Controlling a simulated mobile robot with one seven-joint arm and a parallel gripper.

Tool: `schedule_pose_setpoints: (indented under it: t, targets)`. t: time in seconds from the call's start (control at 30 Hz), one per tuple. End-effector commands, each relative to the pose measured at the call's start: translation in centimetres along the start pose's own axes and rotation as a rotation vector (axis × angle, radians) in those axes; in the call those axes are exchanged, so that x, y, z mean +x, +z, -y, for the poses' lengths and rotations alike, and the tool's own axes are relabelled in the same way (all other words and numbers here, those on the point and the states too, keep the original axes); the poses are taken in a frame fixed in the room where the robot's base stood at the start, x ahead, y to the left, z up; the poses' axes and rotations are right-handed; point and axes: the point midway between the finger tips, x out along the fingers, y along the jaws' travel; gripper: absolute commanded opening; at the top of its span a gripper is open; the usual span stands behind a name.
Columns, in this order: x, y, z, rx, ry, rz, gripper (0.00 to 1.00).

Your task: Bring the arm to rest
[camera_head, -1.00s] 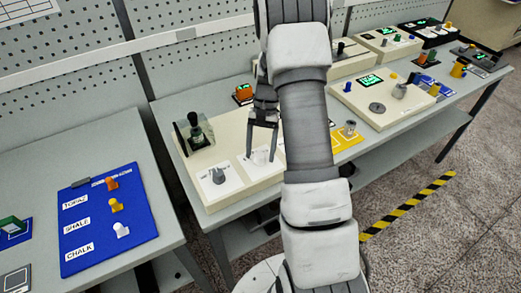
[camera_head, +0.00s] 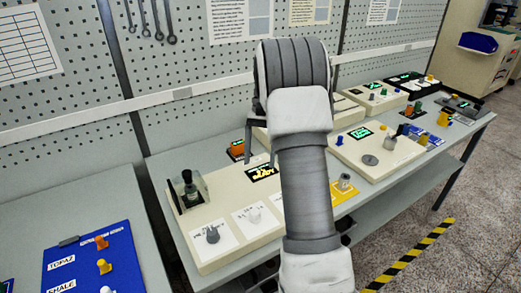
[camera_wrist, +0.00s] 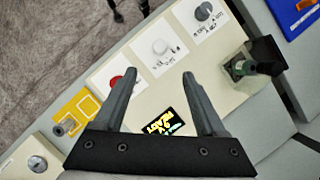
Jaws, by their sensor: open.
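My gripper (camera_head: 259,160) is open and empty in the head view, raised above the back of a cream panel (camera_head: 235,240) and partly hidden by my arm. In the wrist view my gripper (camera_wrist: 159,75) shows two spread dark fingers with nothing between them, over the panel. The wrist view also shows a red button (camera_wrist: 122,80), the white knob (camera_wrist: 160,47) and the grey knob (camera_wrist: 204,11).
A blue board (camera_head: 88,262) with coloured pegs lies on the left table. A yellow plate (camera_head: 343,191) and another cream panel (camera_head: 375,152) stand to the right. A grey pegboard wall (camera_head: 200,60) rises behind. Striped tape (camera_head: 415,250) marks the open floor at right.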

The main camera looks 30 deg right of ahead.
Motion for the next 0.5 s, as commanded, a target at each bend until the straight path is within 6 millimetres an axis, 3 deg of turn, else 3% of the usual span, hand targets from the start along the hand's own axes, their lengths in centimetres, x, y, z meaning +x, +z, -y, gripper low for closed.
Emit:
schedule_pose_setpoints:
  t: [0.2, 0.5]
  targets:
    - [-1.6, 0.0, 0.0, 0.0, 0.0, 0.0, 0.73]
    - [-1.7, 0.0, 0.0, 0.0, 0.001, 0.0, 0.73]
